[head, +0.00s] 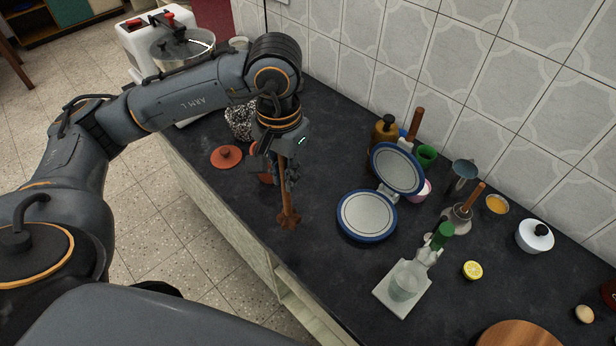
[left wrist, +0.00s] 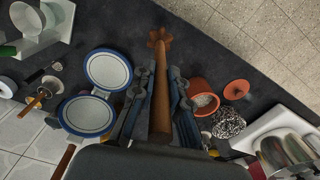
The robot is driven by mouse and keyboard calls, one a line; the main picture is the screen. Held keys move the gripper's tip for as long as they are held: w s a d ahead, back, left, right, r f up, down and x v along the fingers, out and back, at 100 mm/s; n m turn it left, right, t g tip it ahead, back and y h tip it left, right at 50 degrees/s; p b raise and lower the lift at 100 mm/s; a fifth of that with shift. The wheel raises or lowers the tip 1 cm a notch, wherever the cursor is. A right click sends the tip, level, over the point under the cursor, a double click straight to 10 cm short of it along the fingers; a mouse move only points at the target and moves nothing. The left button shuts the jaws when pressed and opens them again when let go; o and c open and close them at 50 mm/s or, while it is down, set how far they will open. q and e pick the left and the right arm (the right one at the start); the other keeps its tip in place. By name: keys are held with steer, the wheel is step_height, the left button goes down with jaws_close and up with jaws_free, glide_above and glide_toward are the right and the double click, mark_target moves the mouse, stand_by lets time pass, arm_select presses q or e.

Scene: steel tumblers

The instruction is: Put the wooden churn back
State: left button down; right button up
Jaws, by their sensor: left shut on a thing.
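The wooden churn (head: 288,218) is a brown stick with a star-shaped head. My left gripper (head: 288,176) is shut on its shaft, and the churn hangs roughly upright with the head down over the dark counter. I cannot tell whether the head touches the counter. In the left wrist view the shaft (left wrist: 161,98) lies between the two fingers (left wrist: 160,88), with the star head (left wrist: 160,38) beyond them. A terracotta pot (left wrist: 203,93) with pale contents stands beside the gripper; in the head view the arm mostly hides it. My right gripper is not in view.
A terracotta lid (head: 226,157) lies near the counter's front edge, by a speckled item (head: 240,120). An open blue-rimmed round press (head: 367,214) stands right of the churn.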

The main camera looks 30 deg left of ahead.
arm_select(q)
steer(key=w+f+p, duration=0.4)
steer(key=w+f, duration=0.4)
steer(key=f, duration=0.2)
steer(key=shift+a+f, duration=0.3)
steer(key=shift+f, duration=0.1)
steer(key=c, duration=1.3)
jaws_free()
steer(key=shift+r+p, duration=0.1)
steer(key=shift+p, duration=0.2)
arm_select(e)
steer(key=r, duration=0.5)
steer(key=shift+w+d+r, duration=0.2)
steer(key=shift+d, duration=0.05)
arm_select(q)
step_height(320, 180, up, 12)
steer(key=b, duration=0.4)
steer(key=shift+r, duration=0.2)
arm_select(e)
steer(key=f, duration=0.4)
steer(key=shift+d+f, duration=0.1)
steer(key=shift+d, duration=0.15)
